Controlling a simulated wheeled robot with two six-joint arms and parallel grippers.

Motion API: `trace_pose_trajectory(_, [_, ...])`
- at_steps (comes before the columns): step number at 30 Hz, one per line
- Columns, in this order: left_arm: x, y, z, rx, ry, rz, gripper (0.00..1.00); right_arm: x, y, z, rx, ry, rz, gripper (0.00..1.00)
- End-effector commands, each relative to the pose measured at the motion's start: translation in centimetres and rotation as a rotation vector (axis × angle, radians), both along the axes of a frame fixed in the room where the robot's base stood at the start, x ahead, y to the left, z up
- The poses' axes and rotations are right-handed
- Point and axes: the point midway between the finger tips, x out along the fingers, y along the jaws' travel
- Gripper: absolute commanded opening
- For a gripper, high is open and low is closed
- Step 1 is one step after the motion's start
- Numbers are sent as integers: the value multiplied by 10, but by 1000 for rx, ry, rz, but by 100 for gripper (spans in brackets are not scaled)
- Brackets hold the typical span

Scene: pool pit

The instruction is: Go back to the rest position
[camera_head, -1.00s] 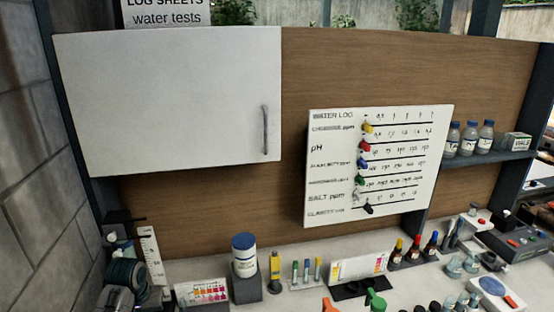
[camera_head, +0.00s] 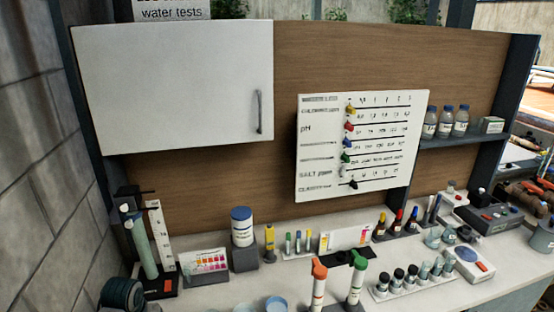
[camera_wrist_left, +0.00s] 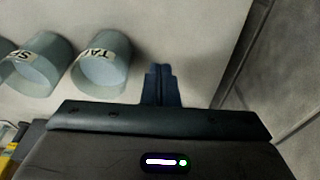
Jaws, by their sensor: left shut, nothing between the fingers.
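My left gripper (camera_wrist_left: 161,84) shows in the left wrist view, with its two dark fingers together and nothing between them. It is over a pale surface (camera_wrist_left: 190,30), to the right of a grey-blue cup (camera_wrist_left: 103,66) with a label that seems to read TAP. A second labelled cup (camera_wrist_left: 38,68) stands further left. The fingers look apart from both cups. Neither gripper shows in the head view, and my right gripper is in no view.
The bench holds a white-and-blue tub (camera_head: 242,228), orange-capped (camera_head: 318,285) and green-capped (camera_head: 356,280) tubes, and a vial rack (camera_head: 415,283). A white cabinet (camera_head: 180,85) and chart board (camera_head: 360,145) are behind. A block wall (camera_head: 40,170) bounds the left.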

Motion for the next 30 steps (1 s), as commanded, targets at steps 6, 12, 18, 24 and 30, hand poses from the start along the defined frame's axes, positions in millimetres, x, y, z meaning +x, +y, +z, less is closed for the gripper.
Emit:
trace_pose_trajectory(6, [-48,-18,-19,17,-17,-55,0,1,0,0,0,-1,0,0])
trace_pose_trajectory(12, [-123,-41,-31,37,-48,-129,0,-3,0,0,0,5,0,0])
trace_pose_trajectory(18, [-190,-57,-23,56,-86,-188,0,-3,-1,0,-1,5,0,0])
trace_pose_trajectory(24, [-228,-65,-11,68,-108,-216,0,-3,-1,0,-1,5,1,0])
trace_pose_trajectory(30, [-257,-70,2,77,-123,-236,0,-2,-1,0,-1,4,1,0])
